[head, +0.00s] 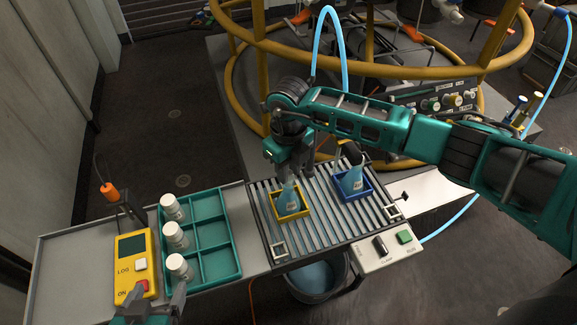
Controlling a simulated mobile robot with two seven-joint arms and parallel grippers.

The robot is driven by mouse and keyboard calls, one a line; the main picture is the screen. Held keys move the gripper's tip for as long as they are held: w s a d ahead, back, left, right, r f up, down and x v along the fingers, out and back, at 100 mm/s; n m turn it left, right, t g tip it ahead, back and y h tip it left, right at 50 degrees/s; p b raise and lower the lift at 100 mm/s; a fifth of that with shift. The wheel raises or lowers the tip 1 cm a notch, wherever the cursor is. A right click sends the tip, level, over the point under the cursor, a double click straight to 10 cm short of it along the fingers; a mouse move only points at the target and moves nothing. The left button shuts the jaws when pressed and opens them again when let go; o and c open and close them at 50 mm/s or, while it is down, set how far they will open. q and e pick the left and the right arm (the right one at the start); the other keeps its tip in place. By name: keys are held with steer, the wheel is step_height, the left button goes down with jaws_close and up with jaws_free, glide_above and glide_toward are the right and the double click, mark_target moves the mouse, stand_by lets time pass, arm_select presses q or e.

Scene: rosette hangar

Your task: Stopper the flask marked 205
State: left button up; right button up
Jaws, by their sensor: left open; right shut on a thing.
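A flask (291,201) with pale blue contents stands in a yellow square holder (304,213) on the slatted rack. A second flask (352,182) stands in a blue holder (369,189) to its right, with a dark piece (352,153) at its top. Both flasks bear small labels whose numbers I cannot read. My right gripper (289,174) points down at the top of the flask in the yellow holder. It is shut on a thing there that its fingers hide. My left gripper (150,306) is open at the bottom edge, by the yellow control box, and partly cut off.
A green compartment tray (212,236) has three white-capped bottles (173,207) along its left side. The yellow box (133,262) has white and red buttons. A panel with a green button (404,237) adjoins the slatted rack (330,228). A bucket (318,280) stands below.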

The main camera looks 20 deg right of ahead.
steer(key=shift+f, duration=0.4)
steer(key=shift+f+b, duration=0.3)
steer(key=shift+b, duration=0.2)
steer(key=shift+f, duration=0.2)
stand_by(0.3)
steer(key=o, duration=1.5)
steer(key=shift+r, duration=0.2)
steer(key=shift+r+p, duration=2.2)
steer(key=shift+r, duration=0.7)
